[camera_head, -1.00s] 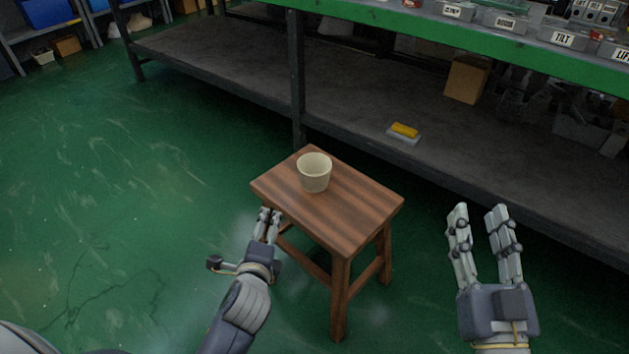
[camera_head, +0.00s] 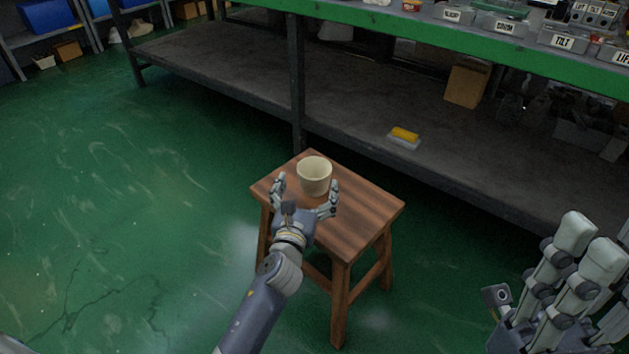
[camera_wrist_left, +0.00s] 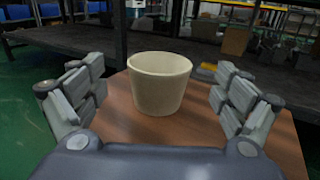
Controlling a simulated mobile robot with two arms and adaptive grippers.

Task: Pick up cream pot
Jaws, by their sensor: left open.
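The cream pot (camera_head: 314,177) stands upright on the wooden stool (camera_head: 362,208), towards its far left part. My left gripper (camera_head: 306,196) is open over the stool top, just in front of the pot. In the left wrist view the pot (camera_wrist_left: 159,84) stands centred beyond the palm, with a finger on each side and a visible gap to both. My right gripper (camera_head: 580,265) is at the lower right, away from the stool, partly cut off by the frame edge. Its fingers overlap in the picture, so its opening is unclear.
A metal workbench with a green edge (camera_head: 400,25) stands behind the stool, with labelled valve blocks (camera_head: 562,38) on top. Its lower shelf (camera_head: 350,100) holds a yellow-topped item (camera_head: 404,135) and a cardboard box (camera_head: 467,82). The green floor (camera_head: 130,220) at left is clear.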

